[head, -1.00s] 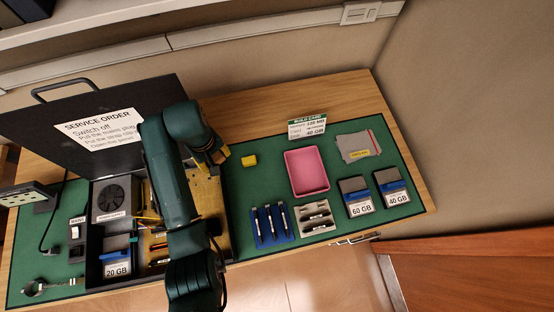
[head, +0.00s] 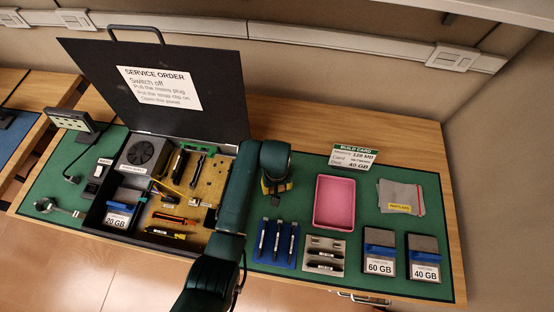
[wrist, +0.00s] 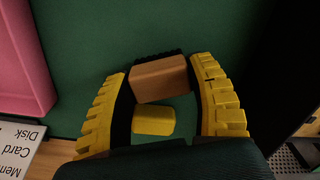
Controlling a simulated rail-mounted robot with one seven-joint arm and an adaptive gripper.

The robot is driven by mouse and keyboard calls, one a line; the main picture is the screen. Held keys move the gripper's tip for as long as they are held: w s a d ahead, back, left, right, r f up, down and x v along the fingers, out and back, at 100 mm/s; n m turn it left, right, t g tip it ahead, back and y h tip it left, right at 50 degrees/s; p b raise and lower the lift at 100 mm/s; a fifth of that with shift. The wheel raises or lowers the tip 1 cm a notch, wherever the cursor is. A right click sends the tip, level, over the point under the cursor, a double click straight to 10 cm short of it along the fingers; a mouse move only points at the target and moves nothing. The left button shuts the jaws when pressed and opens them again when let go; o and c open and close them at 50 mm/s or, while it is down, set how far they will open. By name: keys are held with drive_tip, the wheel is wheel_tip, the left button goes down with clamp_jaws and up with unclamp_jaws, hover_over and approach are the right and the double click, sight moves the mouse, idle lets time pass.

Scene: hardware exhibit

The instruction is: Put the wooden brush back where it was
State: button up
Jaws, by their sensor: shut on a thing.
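My gripper (head: 276,186) is over the green mat, just left of the pink tray, in the head view. In the wrist view its yellow fingers (wrist: 161,72) are shut on the wooden brush (wrist: 160,80), a tan block with a dark bristle edge on its far side. A small yellow block (wrist: 153,121) shows between the fingers, nearer the palm in the picture; whether it touches the brush I cannot tell. In the head view the arm hides the brush. The height of the brush above the mat is unclear.
The pink tray (head: 334,202) lies right of my gripper, with the build card (head: 352,156) behind it. Blue pen holder (head: 276,262), grey holder (head: 338,243) and drives (head: 379,251) stand in front and right. The open computer case (head: 205,150) is left. Bare green mat surrounds the gripper.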

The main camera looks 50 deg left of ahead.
drive_tip(key=shift+w, duration=0.1)
drive_tip(key=o, duration=1)
drive_tip(key=shift+f, duration=0.1)
wheel_tip(320, 180, up, 12)
drive_tip(key=p, duration=0.2)
drive_tip(key=shift+r, duration=0.2)
